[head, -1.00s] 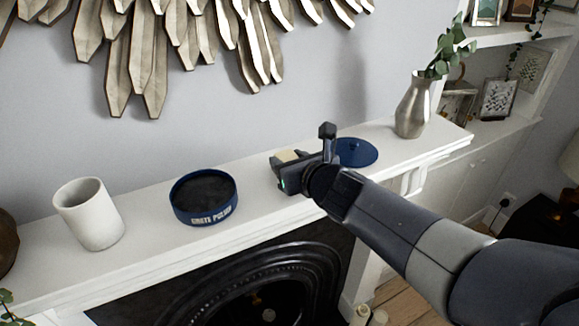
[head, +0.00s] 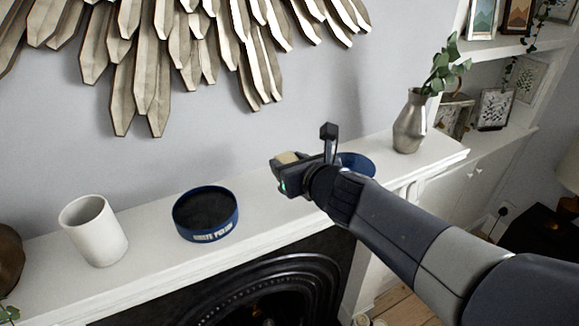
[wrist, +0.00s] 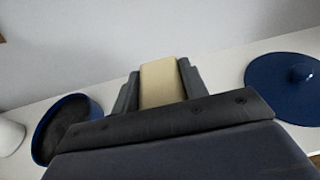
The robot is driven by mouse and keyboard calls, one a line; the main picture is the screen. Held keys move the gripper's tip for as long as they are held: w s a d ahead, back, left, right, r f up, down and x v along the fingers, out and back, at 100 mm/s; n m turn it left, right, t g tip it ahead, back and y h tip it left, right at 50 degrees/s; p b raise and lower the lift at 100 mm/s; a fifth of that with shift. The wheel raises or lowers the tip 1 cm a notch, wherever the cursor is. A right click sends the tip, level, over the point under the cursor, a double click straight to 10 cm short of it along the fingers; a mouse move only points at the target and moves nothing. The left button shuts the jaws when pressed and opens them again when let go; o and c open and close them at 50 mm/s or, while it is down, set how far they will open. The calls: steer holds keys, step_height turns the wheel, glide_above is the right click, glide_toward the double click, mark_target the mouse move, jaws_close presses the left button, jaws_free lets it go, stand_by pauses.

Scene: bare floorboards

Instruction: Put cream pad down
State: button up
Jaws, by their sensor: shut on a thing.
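The cream pad (wrist: 162,82) is held between the two fingers of my gripper (wrist: 160,88) in the wrist view. In the head view the cream pad (head: 288,157) shows as a small pale patch at the tip of my gripper (head: 280,163). My gripper is shut on it, over the white mantelpiece (head: 262,216), between the open blue tin and the blue lid. Whether the pad touches the mantelpiece is hidden by my gripper.
The open blue tin (head: 207,214) with dark contents stands left of my gripper. A white cup (head: 94,231) is further left. The blue lid (head: 357,163) lies to the right, partly behind my arm. A metal vase (head: 410,122) with leaves stands near the right end.

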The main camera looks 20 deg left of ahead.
step_height(320, 180, up, 3)
steer(key=shift+f, duration=0.15)
steer(key=s+d, duration=1.2)
steer(key=d, duration=0.3)
step_height(320, 180, up, 4)
steer(key=n+g+y+b, duration=0.3)
steer(key=n+g+b, duration=0.15)
steer(key=b, duration=0.45)
glide_above(290, 160)
steer(key=shift+s+d+f+g, duration=0.15)
steer(key=shift+s+f+g, duration=0.05)
steer(key=shift+g, duration=0.05)
steer(key=shift+w, duration=0.15)
step_height(290, 160, down, 10)
steer(key=shift+r+b, duration=0.1)
steer(key=shift+b, duration=0.65)
steer(key=shift+f, duration=0.2)
steer(key=o, duration=1.1)
